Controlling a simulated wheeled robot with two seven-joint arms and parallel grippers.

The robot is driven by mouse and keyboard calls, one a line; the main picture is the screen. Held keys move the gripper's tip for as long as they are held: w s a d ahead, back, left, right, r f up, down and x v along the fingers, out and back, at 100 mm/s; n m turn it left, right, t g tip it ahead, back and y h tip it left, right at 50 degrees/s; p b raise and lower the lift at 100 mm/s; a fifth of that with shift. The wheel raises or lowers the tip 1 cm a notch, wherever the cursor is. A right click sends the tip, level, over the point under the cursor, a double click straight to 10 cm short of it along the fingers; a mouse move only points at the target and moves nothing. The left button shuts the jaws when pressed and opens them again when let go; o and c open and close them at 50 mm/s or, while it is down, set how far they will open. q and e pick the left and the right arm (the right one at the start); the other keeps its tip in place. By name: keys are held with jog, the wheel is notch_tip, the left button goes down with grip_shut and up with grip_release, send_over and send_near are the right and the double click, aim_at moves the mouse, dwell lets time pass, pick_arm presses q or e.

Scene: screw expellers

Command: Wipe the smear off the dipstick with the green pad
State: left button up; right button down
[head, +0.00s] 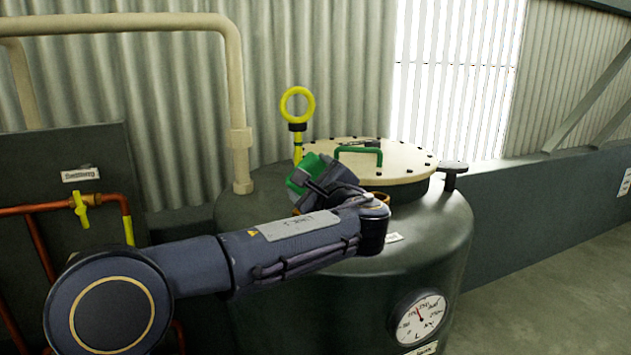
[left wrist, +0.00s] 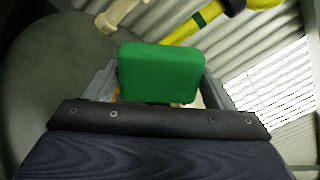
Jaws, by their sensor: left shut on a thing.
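My left gripper (head: 310,188) is shut on the green pad (head: 302,172), above the left part of the tank top. In the left wrist view the pad (left wrist: 160,72) sits between the two fingers. The yellow dipstick (head: 298,147) stands upright behind the pad, with a ring handle and a black collar; its lower part is hidden. I cannot tell whether that band is the smear. My right gripper is not in view.
The dark tank (head: 440,235) has a cream bolted lid (head: 408,170) with a green handle (head: 358,152), a black knob (head: 453,170) and a dial gauge (head: 420,318). A cream pipe (head: 238,90) rises at left. Copper piping (head: 35,209) with a yellow valve lever (head: 81,210) is further left.

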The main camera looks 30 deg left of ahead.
aim_at(294, 169)
pick_arm(q)
jog(key=shift+s+a+r+p, duration=0.5)
jog(key=shift+s+a+r, duration=0.7)
jog(key=shift+s, duration=0.1)
jog(key=shift+w+d+f+p, duration=0.1)
jog(key=shift+w+d+p, duration=0.5)
jog(key=shift+w+d, duration=0.95)
jog(key=shift+a, duration=0.1)
jog(key=shift+b+v, duration=0.5)
jog(key=shift+v, duration=1.85)
jog(key=shift+s+d, duration=0.35)
jog(key=shift+d, duration=0.15)
